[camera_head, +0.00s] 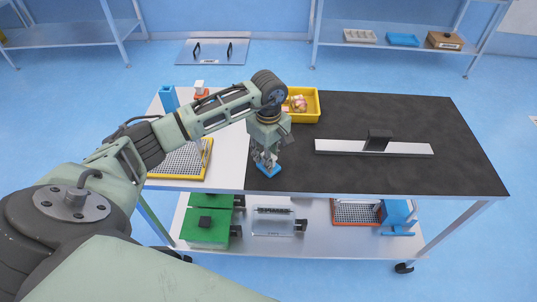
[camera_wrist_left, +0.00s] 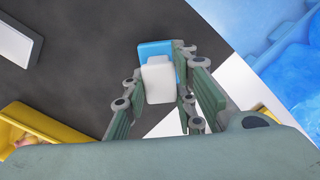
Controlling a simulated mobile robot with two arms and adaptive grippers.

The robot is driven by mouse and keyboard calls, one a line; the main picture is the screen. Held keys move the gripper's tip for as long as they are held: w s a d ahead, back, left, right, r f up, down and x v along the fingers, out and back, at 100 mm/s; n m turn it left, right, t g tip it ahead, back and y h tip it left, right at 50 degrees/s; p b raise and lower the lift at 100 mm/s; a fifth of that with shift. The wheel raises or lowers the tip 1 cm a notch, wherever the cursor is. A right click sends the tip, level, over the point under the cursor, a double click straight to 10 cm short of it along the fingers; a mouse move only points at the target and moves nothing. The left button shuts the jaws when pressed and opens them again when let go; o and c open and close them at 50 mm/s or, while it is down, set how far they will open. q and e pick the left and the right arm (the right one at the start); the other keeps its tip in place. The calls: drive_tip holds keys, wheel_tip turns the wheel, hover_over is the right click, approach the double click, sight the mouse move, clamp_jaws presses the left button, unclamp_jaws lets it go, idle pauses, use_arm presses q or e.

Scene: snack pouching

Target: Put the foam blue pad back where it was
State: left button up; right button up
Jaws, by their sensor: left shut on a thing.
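The foam blue pad (camera_head: 268,170) is a blue slab with a white block on it. It is at the front left edge of the black mat (camera_head: 400,115), under my left gripper (camera_head: 266,158). In the left wrist view the blue slab (camera_wrist_left: 152,48) and its white block (camera_wrist_left: 158,82) show between the two fingers of the left gripper (camera_wrist_left: 160,90). The left gripper is shut on the pad. I cannot tell whether the pad touches the mat. My right gripper is not in view.
A yellow bin (camera_head: 313,106) with snacks stands behind the gripper. A sealing bar (camera_head: 340,147) lies on the mat at right. A yellow-edged grid tray (camera_head: 182,163), a blue block (camera_head: 168,98) and an orange-based white-topped piece (camera_head: 200,88) stand at left. The mat's right part is clear.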

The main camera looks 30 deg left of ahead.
use_arm(q)
drive_tip(key=shift+f, duration=0.2)
drive_tip(key=o, duration=0.8)
drive_tip(key=shift+r, duration=0.1)
drive_tip(key=o, duration=0.3)
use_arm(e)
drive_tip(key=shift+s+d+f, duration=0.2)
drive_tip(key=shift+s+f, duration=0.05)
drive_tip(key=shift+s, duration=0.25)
use_arm(q)
drive_tip(key=shift+r, duration=0.4)
wheel_tip(320, 180, up, 12)
drive_tip(key=b, duration=0.3)
drive_tip(key=shift+f, duration=0.25)
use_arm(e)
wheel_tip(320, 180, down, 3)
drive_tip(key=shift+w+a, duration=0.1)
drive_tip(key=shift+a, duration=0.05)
